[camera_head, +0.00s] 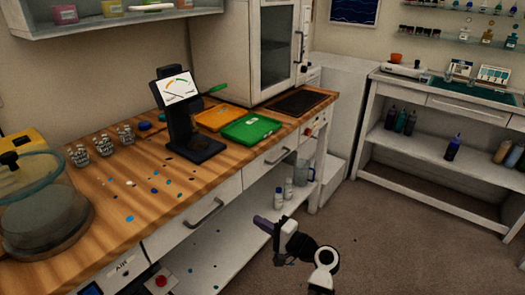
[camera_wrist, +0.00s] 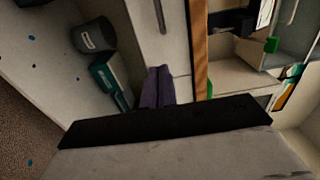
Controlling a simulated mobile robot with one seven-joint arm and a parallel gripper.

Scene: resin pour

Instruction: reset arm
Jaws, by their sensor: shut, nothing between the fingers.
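My gripper (camera_head: 263,224) has purple fingers and hangs in front of the wooden-topped bench (camera_head: 112,245), below the level of its top. In the wrist view its two purple fingers (camera_wrist: 157,88) lie together, shut and empty. They point toward the white drawer fronts of the bench.
On the bench stand a dark device with a gauge (camera_head: 185,140), a green tray (camera_head: 251,130), an orange tray (camera_head: 214,118) and several patterned cups (camera_head: 104,144). Bottles (camera_head: 279,197) stand on the shelf below. The floor (camera_head: 400,245) to the right is clear.

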